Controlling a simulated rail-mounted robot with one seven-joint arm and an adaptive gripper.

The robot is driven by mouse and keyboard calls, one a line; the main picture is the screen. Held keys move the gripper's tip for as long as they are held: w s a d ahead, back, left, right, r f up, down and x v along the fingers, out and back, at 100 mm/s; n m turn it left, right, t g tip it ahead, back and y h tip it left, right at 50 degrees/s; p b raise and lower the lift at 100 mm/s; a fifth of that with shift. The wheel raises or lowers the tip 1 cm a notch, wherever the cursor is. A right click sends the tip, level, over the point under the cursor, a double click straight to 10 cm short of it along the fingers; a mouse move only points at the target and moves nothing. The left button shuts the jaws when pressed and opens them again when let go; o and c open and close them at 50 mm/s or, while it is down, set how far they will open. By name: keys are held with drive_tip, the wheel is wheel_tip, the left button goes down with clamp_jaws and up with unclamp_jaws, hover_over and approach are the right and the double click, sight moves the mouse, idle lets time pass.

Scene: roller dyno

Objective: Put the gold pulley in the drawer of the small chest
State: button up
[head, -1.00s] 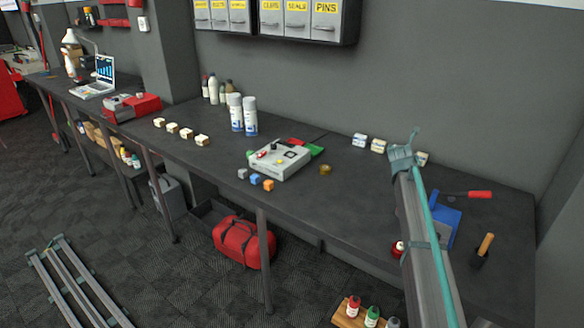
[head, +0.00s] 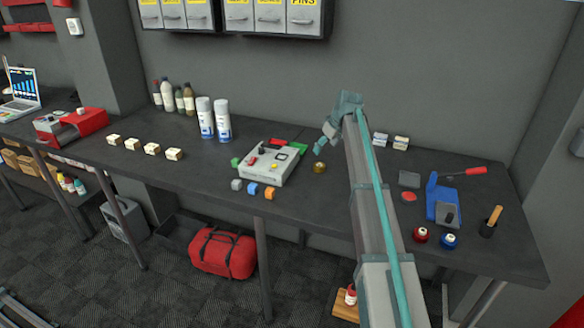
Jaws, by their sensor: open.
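The gold pulley (head: 319,167) lies on the dark workbench (head: 330,205), just right of a grey box. My gripper (head: 322,143) is open at the end of my raised arm, seen small and partly edge-on. In the picture it is just above the pulley, with nothing visible in it; its height over the bench is hard to judge. I cannot tell for sure which thing is the small chest. A red box with a grey front (head: 72,124) stands at the left on the bench. No open drawer is clear.
The grey box (head: 268,163) has coloured parts on top and small blocks (head: 254,189) before it. Two white spray cans (head: 213,118) stand behind. A blue tool (head: 443,203) and red and blue pots (head: 435,237) are at the right. Labelled bins (head: 235,15) hang above.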

drive_tip(key=m+p, duration=0.1)
drive_tip(key=p, duration=0.1)
hover_over(318, 165)
drive_tip(key=s+d, duration=0.2)
drive_tip(key=f, duration=0.5)
drive_tip(key=shift+w+a+f, duration=0.15)
drive_tip(key=shift+w+a, duration=0.05)
drive_tip(key=shift+a, duration=0.05)
drive_tip(key=shift+p+x, duration=1)
drive_tip(key=shift+x, duration=1.6)
drive_tip(key=shift+s, duration=0.1)
drive_tip(key=c, duration=1.4)
drive_tip(key=shift+c, duration=0.2)
